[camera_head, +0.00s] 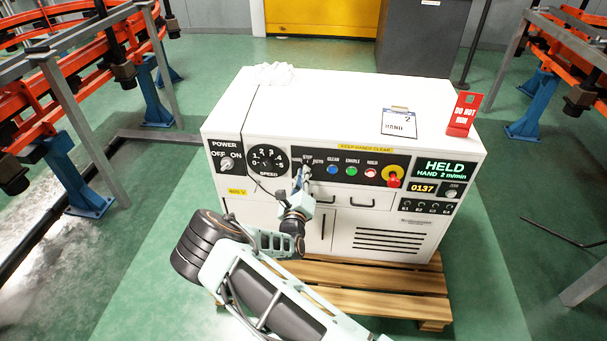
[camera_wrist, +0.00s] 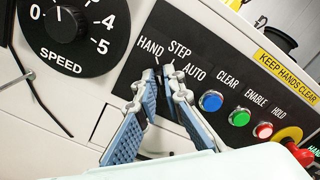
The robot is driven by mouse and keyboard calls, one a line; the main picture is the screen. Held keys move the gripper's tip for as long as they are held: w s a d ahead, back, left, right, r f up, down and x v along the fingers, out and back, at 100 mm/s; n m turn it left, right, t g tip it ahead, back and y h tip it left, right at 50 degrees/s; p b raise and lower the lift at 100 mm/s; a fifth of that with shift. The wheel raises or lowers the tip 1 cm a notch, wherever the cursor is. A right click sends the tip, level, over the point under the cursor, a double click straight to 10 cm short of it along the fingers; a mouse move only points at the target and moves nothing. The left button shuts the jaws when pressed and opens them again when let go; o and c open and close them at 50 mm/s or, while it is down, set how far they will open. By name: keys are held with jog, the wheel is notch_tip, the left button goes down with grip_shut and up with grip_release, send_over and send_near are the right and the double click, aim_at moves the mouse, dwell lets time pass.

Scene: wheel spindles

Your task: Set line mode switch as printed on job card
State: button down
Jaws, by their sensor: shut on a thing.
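The job card (camera_head: 398,123) lies on top of the white cabinet (camera_head: 330,100); it reads HAND with a 2 above. The line mode switch (camera_wrist: 158,88) is on the black front panel, under the labels HAND, STEP and AUTO. My gripper (camera_wrist: 160,96) has its blue-padded fingers on either side of the dark switch knob, shut on it. The fingers hide most of the knob, and I cannot tell its exact pointing. In the head view my gripper (camera_head: 303,176) reaches the panel from below. The display (camera_head: 445,170) reads HELD, HAND 2 m/min.
Right of the switch are blue, green and red buttons and a red emergency knob (camera_head: 393,176). The speed dial (camera_head: 269,160) and power switch (camera_head: 226,163) are to the left. A red DO NOT sign (camera_head: 463,114) stands on top. A pallet (camera_head: 370,301) lies below the cabinet.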

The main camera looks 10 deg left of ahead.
dwell(0.4)
jog(key=c, duration=2)
grip_release()
jog(key=shift+c, duration=0.2)
jog(key=s, duration=1.2)
jog(key=shift+a, duration=0.2)
